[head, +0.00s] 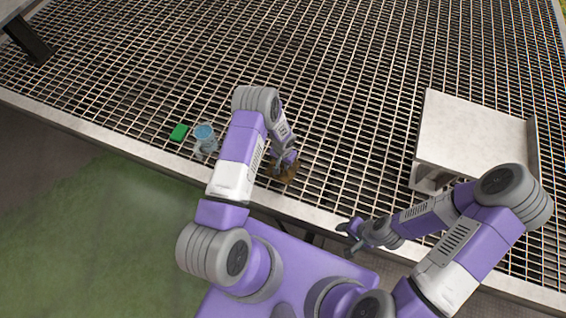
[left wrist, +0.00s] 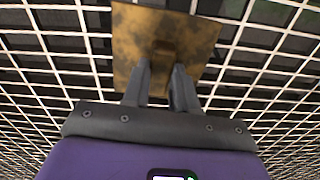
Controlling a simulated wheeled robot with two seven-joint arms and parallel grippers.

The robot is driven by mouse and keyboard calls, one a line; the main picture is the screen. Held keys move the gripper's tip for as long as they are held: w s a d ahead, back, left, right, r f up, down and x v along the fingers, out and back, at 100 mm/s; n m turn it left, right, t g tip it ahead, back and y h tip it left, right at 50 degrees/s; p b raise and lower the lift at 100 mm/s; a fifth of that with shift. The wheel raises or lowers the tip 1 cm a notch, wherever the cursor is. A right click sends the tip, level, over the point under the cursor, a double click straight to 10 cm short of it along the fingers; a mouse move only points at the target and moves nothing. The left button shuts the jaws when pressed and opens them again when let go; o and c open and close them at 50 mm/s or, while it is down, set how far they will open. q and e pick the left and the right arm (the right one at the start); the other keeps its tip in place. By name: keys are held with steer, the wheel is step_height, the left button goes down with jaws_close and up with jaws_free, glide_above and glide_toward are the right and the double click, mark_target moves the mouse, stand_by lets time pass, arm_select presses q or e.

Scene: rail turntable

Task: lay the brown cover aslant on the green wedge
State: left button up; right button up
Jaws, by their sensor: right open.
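The brown cover (head: 284,174) is a flat square plate at the front edge of the grating in the head view. In the left wrist view the cover (left wrist: 140,35) shows a small raised grip block at its middle. My left gripper (left wrist: 162,72) has its two fingers on either side of that block, close against it. In the head view my left gripper (head: 287,160) is over the cover and partly hides it. The green wedge (head: 179,132) lies on the grating to the left. My right gripper (head: 352,236) is open and empty, near the front edge.
A clear cup with a blue top (head: 204,132) stands just right of the green wedge, beside my left arm. A large white box-like block (head: 472,135) stands at the right. The metal grating (head: 350,90) behind is clear.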

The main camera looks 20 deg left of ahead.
mark_target(283, 165)
arm_select(q)
steer(key=o, duration=0.5)
steer(key=shift+o, duration=0.2)
step_height(283, 165, up, 8)
steer(key=p, duration=0.2)
steer(key=shift+f+p, duration=0.15)
steer(key=shift+p, duration=0.25)
steer(key=s+d+r+n+h+p, duration=0.1)
steer(key=s+d+r+h+p, duration=0.1)
steer(key=s+d+r, duration=0.3)
steer(key=s+d+r+n+h+p, duration=0.2)
steer(key=s+d+r, duration=0.4)
steer(key=s, duration=0.7)
steer(key=shift+s+d+t+p, duration=0.15)
steer(key=shift+d+t+p, duration=0.15)
steer(key=shift+d+p, duration=0.3)
steer(key=shift+s+r, duration=0.25)
steer(key=shift+c, duration=0.2)
